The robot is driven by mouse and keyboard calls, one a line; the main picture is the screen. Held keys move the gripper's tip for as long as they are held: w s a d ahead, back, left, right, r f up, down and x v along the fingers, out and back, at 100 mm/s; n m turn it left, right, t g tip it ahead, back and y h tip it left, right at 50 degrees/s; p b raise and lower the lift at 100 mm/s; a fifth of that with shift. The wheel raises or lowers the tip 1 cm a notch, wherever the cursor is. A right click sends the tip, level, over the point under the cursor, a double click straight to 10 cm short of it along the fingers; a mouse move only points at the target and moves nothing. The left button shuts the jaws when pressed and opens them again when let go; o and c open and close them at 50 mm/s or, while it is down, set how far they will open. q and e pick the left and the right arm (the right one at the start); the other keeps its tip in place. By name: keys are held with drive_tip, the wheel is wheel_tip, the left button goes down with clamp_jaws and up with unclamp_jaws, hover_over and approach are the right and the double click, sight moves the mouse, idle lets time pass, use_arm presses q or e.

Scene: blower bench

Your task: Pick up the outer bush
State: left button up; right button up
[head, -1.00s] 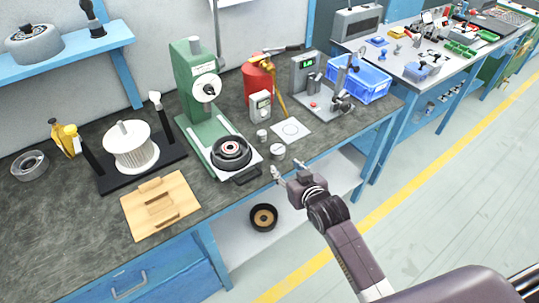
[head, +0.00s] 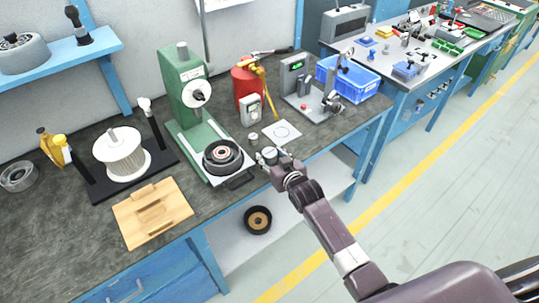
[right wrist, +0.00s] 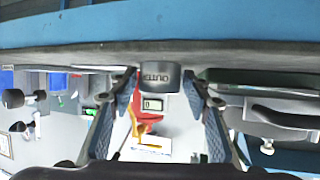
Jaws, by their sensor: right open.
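The outer bush (head: 270,153) is a small grey cylinder at the front of the bench, to the right of the green press. In the right wrist view the bush (right wrist: 160,77) shows dark grey with upside-down lettering. My right gripper (head: 270,162) is at the bench's front edge, close to the bush. In the right wrist view the right gripper (right wrist: 160,88) is open, with one finger to each side of the bush and gaps visible. I cannot tell how deep the bush is between the fingers. My left gripper is not in view.
A second small cylinder (head: 254,139) stands just behind the bush. The green press (head: 190,95) with a dark round part (head: 222,156) is to the left. A white marked sheet (head: 282,134) lies behind right. A dark ring (head: 257,220) lies on the lower shelf.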

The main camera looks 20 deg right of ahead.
drive_tip(key=shift+w+f, duration=0.2)
drive_tip(key=shift+w, duration=0.2)
drive_tip(key=shift+c, duration=0.4)
drive_tip(key=c, duration=1)
drive_tip(key=shift+r, duration=0.1)
drive_tip(key=shift+c, duration=0.3)
drive_tip(key=shift+r, duration=0.1)
